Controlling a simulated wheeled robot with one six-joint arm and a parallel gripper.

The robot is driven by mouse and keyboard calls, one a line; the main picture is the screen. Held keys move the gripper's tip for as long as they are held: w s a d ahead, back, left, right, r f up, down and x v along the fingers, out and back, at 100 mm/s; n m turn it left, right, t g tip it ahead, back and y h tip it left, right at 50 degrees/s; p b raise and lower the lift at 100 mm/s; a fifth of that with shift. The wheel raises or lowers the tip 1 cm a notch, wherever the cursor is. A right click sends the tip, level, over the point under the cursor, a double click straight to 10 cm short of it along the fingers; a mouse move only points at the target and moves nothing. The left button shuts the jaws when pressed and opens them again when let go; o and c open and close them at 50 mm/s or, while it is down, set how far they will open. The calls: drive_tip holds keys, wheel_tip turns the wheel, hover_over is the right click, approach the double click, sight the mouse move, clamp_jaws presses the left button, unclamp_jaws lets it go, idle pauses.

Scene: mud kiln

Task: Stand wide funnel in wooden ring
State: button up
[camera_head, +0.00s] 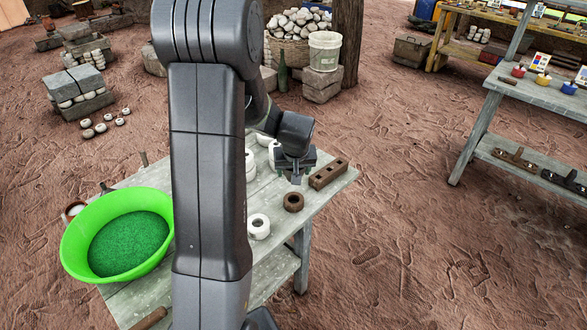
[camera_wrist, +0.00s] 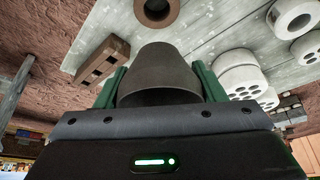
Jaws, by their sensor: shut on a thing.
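A dark grey-brown wide funnel (camera_wrist: 160,72) fills the space between the green fingers of my gripper (camera_wrist: 160,82) in the wrist view. My gripper is shut on it, and the narrower end points away from the palm. In the head view my gripper (camera_head: 296,174) is above the table, and the funnel is hard to tell from the dark jaws. The brown wooden ring (camera_head: 293,209) lies flat on the table, just below my gripper in the picture. It also shows at the top edge of the wrist view (camera_wrist: 139,10), apart from the funnel, its hole clear.
A brown block with holes (camera_head: 328,174) lies right of the ring. A white ring-shaped piece (camera_head: 259,233) lies left of it, with more white pieces (camera_wrist: 240,78) behind. A green basin (camera_head: 78,262) stands at the table's left. The grey table (camera_head: 325,200) has bare wood around the ring.

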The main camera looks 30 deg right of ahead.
drive_tip(key=b, duration=0.2)
hover_over(293, 195)
drive_tip(key=s, duration=0.1)
wheel_tip(293, 195, down, 4)
drive_tip(key=f+b, duration=0.3)
drive_tip(key=f, duration=0.1)
drive_tip(key=shift+s+a+b, duration=0.1)
drive_tip(key=shift+a+b, duration=0.1)
drive_tip(key=shift+b, duration=0.2)
drive_tip(key=shift+r+b, duration=0.1)
drive_tip(key=shift+b, duration=0.3)
idle(0.9)
drive_tip(key=shift+f+b, duration=0.6)
drive_tip(key=shift+f, duration=0.05)
idle(0.8)
drive_tip(key=o, duration=0.8)
drive_tip(key=shift+o, duration=0.4)
drive_tip(key=shift+o, duration=0.9)
